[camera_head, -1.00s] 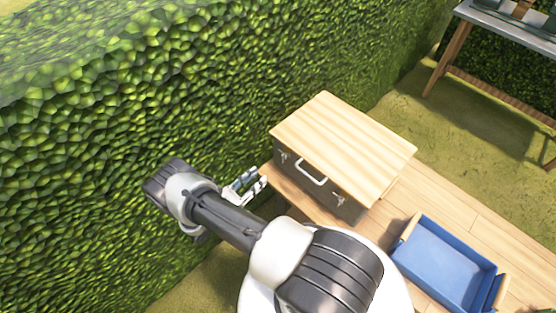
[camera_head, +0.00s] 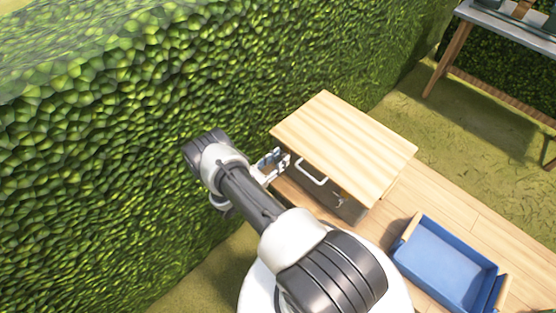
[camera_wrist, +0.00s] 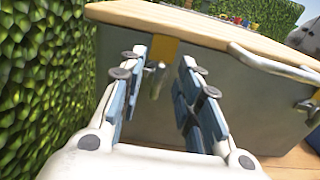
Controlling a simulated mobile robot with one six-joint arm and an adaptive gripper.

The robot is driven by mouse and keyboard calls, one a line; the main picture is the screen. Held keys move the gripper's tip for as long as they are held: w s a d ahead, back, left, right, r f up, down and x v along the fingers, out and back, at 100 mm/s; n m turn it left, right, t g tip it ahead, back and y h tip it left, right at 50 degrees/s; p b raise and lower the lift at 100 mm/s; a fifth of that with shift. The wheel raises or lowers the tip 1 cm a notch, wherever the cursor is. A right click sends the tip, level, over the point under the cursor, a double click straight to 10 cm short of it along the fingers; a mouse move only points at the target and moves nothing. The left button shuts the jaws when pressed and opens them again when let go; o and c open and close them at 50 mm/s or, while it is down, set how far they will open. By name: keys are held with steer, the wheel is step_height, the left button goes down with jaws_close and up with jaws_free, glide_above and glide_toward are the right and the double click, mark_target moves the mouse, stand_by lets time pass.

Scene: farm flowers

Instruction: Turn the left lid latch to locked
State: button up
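A grey box (camera_head: 339,200) with a light wooden lid (camera_head: 343,146) stands on a wooden table. Its left latch, a small metal lever on a yellow plate, shows in the wrist view (camera_wrist: 156,78), hanging roughly downward with a slight tilt. My gripper (camera_head: 282,162) is at the box's left front corner. In the wrist view its two blue-padded fingers (camera_wrist: 164,78) are apart, one on each side of the latch, with a gap to it. The gripper is open and holds nothing. In the head view the gripper hides the left latch.
The right latch (camera_head: 341,199) and a metal handle (camera_head: 311,173) are on the box front. A blue crate (camera_head: 448,264) stands to the right on the wooden table (camera_head: 480,226). A green hedge (camera_head: 130,120) rises close on the left. Another table (camera_head: 510,27) stands at the back right.

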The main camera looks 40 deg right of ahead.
jaws_close()
stand_by(0.6)
steer(key=m+b, duration=0.1)
steer(key=m, duration=0.5)
steer(key=m+b, duration=0.2)
steer(key=m, duration=0.4)
steer(key=s+f+m+b, duration=0.1)
steer(key=m+b, duration=0.1)
steer(key=m, duration=0.3)
steer(key=shift+s+f+m, duration=0.1)
steer(key=shift+m, duration=0.3)
stand_by(0.4)
steer(key=shift+o, duration=0.2)
jaws_free()
steer(key=shift+d, duration=0.1)
